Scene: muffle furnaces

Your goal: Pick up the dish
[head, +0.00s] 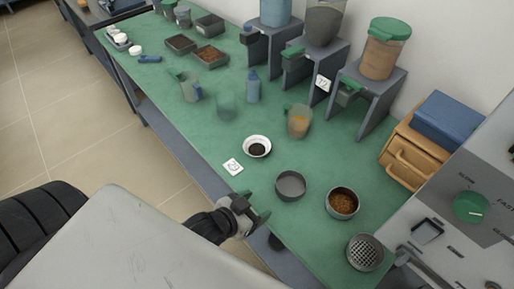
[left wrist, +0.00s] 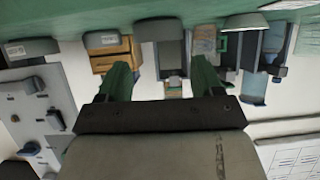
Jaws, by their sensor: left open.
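Several round dishes stand on the green bench. A white dish (head: 249,141) holds dark granules, an empty grey dish (head: 291,186) stands near the front edge, and a grey dish (head: 343,216) holds brown granules. I cannot tell which one the task means. My left gripper (head: 262,213) is at the bench's front edge, left of and nearer than the grey dish, apart from it. In the left wrist view, which looks upside down, its green fingers (left wrist: 162,80) are spread with nothing between them. Dish rims show beyond, one near the middle (left wrist: 160,27). My right gripper is out of view.
A perforated round container (head: 365,252) stands at the near corner. Cups, including an amber one (head: 299,122), and dispensers (head: 368,82) stand behind. A wooden drawer box (head: 405,153) is at the right.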

